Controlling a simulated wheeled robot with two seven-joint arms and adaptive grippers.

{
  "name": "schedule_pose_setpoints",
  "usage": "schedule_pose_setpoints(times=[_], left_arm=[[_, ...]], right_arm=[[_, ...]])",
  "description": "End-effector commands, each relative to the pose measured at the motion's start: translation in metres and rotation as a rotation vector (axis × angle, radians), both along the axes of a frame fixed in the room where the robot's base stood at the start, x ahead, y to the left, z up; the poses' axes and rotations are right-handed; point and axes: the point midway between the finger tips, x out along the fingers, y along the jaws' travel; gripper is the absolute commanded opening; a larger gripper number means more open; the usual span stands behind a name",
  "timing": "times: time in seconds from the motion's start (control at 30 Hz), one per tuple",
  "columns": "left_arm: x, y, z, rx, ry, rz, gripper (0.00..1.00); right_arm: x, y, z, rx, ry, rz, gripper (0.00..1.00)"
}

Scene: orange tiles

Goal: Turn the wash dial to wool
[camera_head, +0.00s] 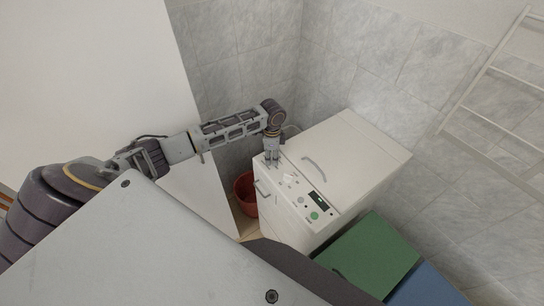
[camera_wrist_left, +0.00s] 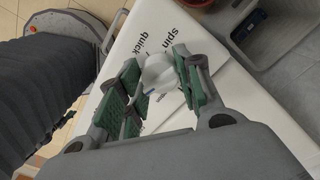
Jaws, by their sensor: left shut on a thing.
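The white washing machine (camera_head: 345,155) stands in the corner, with a control panel (camera_head: 305,200) on its front top edge. The panel carries a dark display (camera_head: 318,200) and a green button (camera_head: 314,215). My left gripper (camera_head: 272,162) is at the panel's left end. In the left wrist view its green-padded fingers (camera_wrist_left: 160,82) are shut on the white wash dial (camera_wrist_left: 157,70), which has a small blue mark. The words "spin" and "quick" show beside the dial. The "wool" label cannot be made out. My right gripper is out of view.
A red bucket (camera_head: 245,190) stands on the floor left of the machine. A green box (camera_head: 370,255) and a blue box (camera_head: 428,287) stand at its right front. A white towel rack (camera_head: 490,75) hangs on the right wall. A curved handle (camera_head: 314,168) lies on the lid.

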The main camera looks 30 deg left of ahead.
Motion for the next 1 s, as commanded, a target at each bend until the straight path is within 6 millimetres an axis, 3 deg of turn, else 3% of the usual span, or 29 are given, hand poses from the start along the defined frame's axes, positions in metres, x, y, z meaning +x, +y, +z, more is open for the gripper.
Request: schedule_pose_setpoints(times=[0.7, 1.0], left_arm=[[0.0017, 0.0009, 0.0019, 0.002, -0.004, -0.559, 0.11], [0.0017, 0.0005, 0.0019, 0.000, -0.004, -0.722, 0.11]], right_arm=[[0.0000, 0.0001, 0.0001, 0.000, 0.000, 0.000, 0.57], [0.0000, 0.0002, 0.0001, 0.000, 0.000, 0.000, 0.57]])
